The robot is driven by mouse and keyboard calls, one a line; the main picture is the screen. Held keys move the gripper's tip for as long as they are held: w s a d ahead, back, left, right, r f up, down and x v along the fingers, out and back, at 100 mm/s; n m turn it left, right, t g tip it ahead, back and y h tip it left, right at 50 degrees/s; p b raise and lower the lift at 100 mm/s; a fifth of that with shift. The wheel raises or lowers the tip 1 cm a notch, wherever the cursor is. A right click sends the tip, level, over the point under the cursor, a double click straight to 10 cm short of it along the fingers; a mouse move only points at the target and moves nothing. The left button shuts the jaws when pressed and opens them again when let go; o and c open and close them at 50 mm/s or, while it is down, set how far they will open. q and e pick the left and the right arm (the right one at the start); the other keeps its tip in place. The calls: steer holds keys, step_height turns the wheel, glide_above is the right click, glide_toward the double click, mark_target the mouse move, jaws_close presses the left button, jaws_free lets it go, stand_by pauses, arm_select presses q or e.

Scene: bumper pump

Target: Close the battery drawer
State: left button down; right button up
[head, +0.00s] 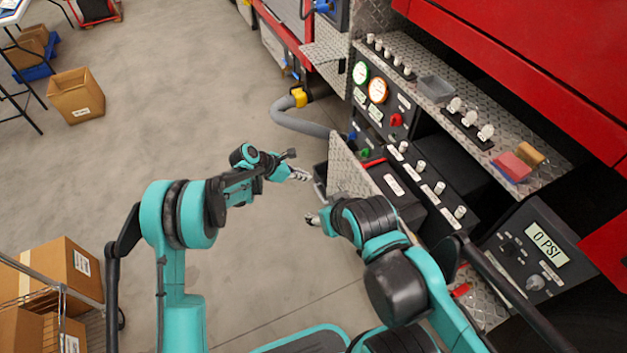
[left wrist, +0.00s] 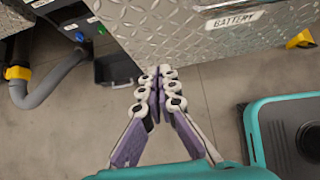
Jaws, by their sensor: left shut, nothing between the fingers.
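The battery drawer's diamond-plate front (head: 347,168) stands out from the control panel in the head view. A black box with a white label (head: 400,200) sits behind it. In the left wrist view the plate (left wrist: 185,35) fills the top, with a "BATTERY" label (left wrist: 234,19). My left gripper (head: 301,175) is shut and empty, just left of the plate. In the left wrist view its fingertips (left wrist: 164,72) are at the plate's lower edge; I cannot tell if they touch. My right gripper (head: 313,220) is below the plate, mostly hidden by its own arm.
The panel holds gauges (head: 377,91), knobs and white levers. A grey hose (head: 300,125) with a yellow fitting hangs left of the drawer. A shelf with red and tan blocks (head: 510,167) is above. A pressure display (head: 545,245) is at right.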

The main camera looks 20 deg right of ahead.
arm_select(q)
steer(key=d+r+b+x, duration=0.1)
steer(key=b+x, duration=0.4)
steer(key=x, duration=0.8)
steer(key=shift+d+r, duration=0.4)
steer(key=shift+d, duration=0.05)
